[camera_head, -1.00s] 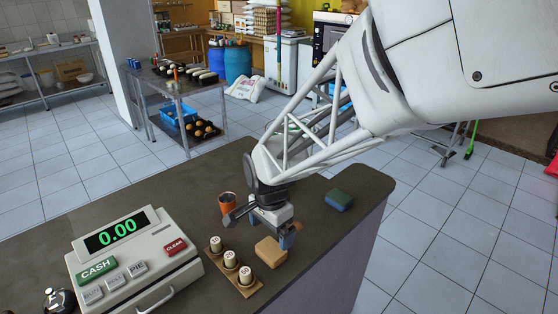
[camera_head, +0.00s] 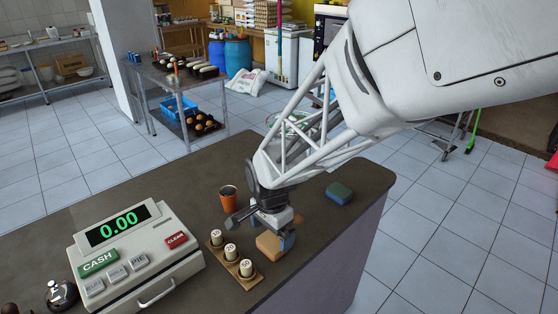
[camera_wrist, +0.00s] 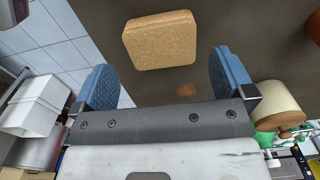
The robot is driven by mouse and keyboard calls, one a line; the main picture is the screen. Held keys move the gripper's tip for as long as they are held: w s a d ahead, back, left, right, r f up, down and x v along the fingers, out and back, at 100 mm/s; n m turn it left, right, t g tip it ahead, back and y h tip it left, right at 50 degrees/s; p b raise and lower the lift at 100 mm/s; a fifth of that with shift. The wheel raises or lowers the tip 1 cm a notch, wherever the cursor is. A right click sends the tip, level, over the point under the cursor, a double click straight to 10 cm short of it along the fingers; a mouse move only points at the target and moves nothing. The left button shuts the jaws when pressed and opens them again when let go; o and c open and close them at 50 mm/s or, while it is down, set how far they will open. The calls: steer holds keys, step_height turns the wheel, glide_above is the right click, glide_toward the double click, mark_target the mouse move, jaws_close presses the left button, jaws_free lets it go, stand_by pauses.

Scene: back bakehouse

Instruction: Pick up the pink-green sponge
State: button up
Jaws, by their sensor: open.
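No pink-green sponge shows clearly in either view. A blue-and-green sponge (camera_head: 339,193) lies flat on the counter, to the right of my gripper and apart from it. A tan, cork-like block (camera_head: 268,245) lies on the counter close to my gripper (camera_head: 272,229), partly hidden by it. In the wrist view the whole top of the tan block (camera_wrist: 160,40) shows ahead of my gripper (camera_wrist: 165,78). The blue finger pads are wide apart with nothing between them.
A holder with numbered pegs (camera_head: 231,255) stands just left of the block. An orange cup (camera_head: 228,198) stands behind it. A cash register (camera_head: 135,255) and a bell (camera_head: 60,293) are at left. The dark counter (camera_head: 335,225) is bare right of the block, up to its edge.

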mark_target(271, 241)
steer(key=shift+f, duration=2.35)
steer(key=shift+c, duration=0.5)
steer(key=c, duration=0.8)
steer(key=shift+r, duration=0.1)
steer(key=shift+w+a+r, duration=0.1)
steer(key=shift+r, duration=0.3)
step_height(271, 241, up, 3)
steer(key=shift+f, duration=0.1)
steer(key=s+d, duration=0.2)
steer(key=s, duration=0.3)
steer(key=s+d, duration=0.2)
steer(key=s, duration=0.2)
steer(key=s+d+r, duration=0.1)
steer(key=s+d, duration=0.1)
steer(key=s, duration=0.3)
steer(key=shift+s+d+r, duration=0.1)
steer(key=shift+s+d, duration=0.15)
steer(key=shift+s, duration=0.1)
